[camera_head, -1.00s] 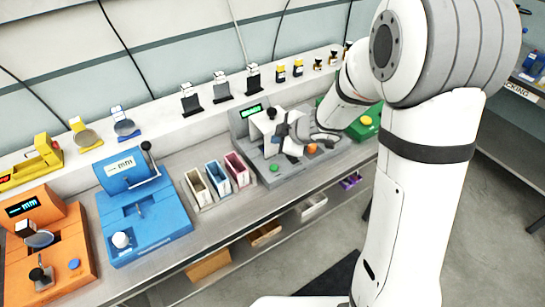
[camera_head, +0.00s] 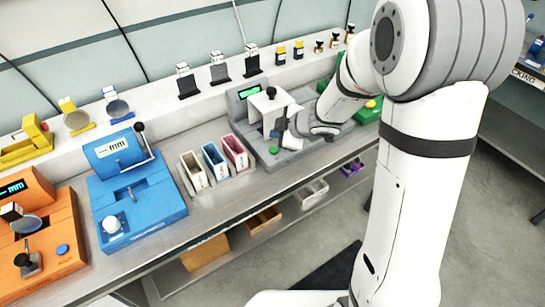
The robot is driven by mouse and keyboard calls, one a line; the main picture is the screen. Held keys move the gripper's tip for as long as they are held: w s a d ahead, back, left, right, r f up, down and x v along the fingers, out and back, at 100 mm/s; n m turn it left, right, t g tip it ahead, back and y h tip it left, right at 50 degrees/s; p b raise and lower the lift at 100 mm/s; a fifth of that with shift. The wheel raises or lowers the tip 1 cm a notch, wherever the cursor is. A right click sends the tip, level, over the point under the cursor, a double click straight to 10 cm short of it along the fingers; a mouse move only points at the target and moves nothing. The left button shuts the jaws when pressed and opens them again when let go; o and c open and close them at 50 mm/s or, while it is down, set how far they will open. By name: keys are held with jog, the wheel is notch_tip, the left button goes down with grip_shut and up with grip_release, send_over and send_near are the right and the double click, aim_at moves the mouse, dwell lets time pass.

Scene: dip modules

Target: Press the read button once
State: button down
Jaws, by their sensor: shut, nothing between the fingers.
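The grey module (camera_head: 262,158) stands on the bench and has a lit green display (camera_head: 249,92), a white block with a black knob (camera_head: 270,93) and a green button (camera_head: 273,150) on its front left. No label marks a read button legibly. My gripper (camera_head: 289,141) is over the front of this module, right of the green button and in front of the white block. It looks shut and empty, though its fingertips are small and partly unclear. My wrist hides the module's right part, including where an orange button showed. I cannot tell whether the gripper touches anything.
A blue module (camera_head: 140,205) and an orange module (camera_head: 35,250) stand to the left. Three narrow bins (camera_head: 212,165) sit beside the grey module. Small stands (camera_head: 220,75) line the ledge behind. A green module (camera_head: 368,110) is partly behind my arm.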

aim_at(277, 151)
jog(key=shift+f+b, duration=1)
jog(key=shift+f, duration=0.8)
jog(key=shift+f, duration=0.15)
dwell(0.5)
jog(key=shift+f, duration=0.25)
jog(key=shift+f+b, duration=0.4)
jog(key=shift+b, duration=0.05)
dwell(0.4)
jog(key=shift+r, duration=0.1)
jog(key=shift+r+p, duration=0.75)
jog(key=shift+p, duration=0.25)
notch_tip(277, 151, up, 5)
jog(key=p, duration=0.5)
